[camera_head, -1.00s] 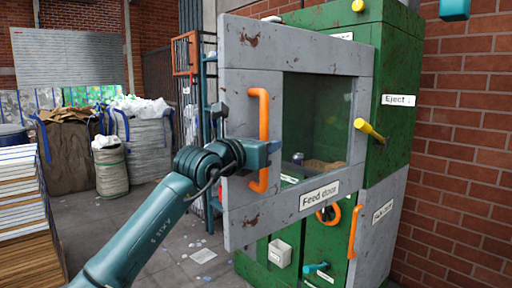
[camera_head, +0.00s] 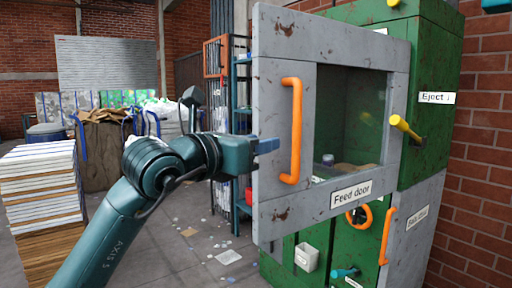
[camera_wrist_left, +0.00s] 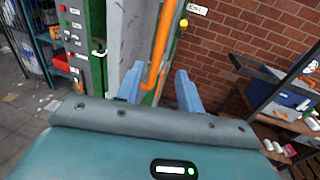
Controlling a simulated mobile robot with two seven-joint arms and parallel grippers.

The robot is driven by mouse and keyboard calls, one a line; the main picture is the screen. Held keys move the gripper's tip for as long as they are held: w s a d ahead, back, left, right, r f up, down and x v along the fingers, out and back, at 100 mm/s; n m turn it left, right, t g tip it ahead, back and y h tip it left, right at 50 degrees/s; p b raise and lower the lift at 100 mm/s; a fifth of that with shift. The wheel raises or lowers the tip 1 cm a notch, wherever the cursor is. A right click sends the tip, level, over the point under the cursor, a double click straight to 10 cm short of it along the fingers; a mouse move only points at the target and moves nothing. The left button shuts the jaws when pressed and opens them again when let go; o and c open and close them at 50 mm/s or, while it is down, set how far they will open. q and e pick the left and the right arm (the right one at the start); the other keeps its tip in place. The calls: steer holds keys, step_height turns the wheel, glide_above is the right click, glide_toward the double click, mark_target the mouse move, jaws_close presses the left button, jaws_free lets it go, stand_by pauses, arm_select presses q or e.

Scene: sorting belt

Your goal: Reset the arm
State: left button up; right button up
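The green baler's grey feed door (camera_head: 270,185) stands swung open, labelled "Feed door", with an orange handle (camera_head: 292,130) on its front. My left gripper (camera_head: 268,146) is just left of this handle in the head view, apart from it, at the door's left edge. In the left wrist view my left gripper (camera_wrist_left: 158,88) has its two blue fingers spread with nothing held. The orange handle (camera_wrist_left: 163,40) shows beyond the fingers there, toward the gap between them. My right gripper is not seen.
A yellow lever (camera_head: 404,127) sits beside the "Eject" label on the green machine. A stack of boards (camera_head: 40,200) stands at left, with filled bags (camera_head: 105,150) behind. Litter lies on the open floor. A brick wall (camera_head: 480,190) bounds the right.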

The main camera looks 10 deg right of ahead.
arm_select(q)
steer(key=s+f+n+g+h+p, duration=0.2)
steer(key=s+f+n+g+h, duration=0.3)
steer(key=f, duration=0.4)
steer(key=s+a+f+n+t+y+p, duration=0.15)
steer(key=a+f+n+t+y, duration=0.25)
steer(key=a+f+n+t, duration=0.55)
steer(key=a+f+n+t+y+p, duration=0.2)
steer(key=a+f+n+t+y, duration=0.3)
steer(key=n, duration=1)
steer(key=s+a+f+n+g+y, duration=0.2)
steer(key=s+f+n+g, duration=0.3)
steer(key=s+f, duration=0.4)
steer(key=s+a+f+n+g+y+p, duration=0.1)
steer(key=s+a+f+n+g+y, duration=0.2)
steer(key=f, duration=1.3)
steer(key=s+n+g+y, duration=0.1)
steer(key=s+n+g, duration=0.2)
steer(key=s+n, duration=0.2)
steer(key=shift+s+a+f+p, duration=0.15)
steer(key=shift+s+a+p, duration=0.2)
steer(key=shift+s, duration=0.45)
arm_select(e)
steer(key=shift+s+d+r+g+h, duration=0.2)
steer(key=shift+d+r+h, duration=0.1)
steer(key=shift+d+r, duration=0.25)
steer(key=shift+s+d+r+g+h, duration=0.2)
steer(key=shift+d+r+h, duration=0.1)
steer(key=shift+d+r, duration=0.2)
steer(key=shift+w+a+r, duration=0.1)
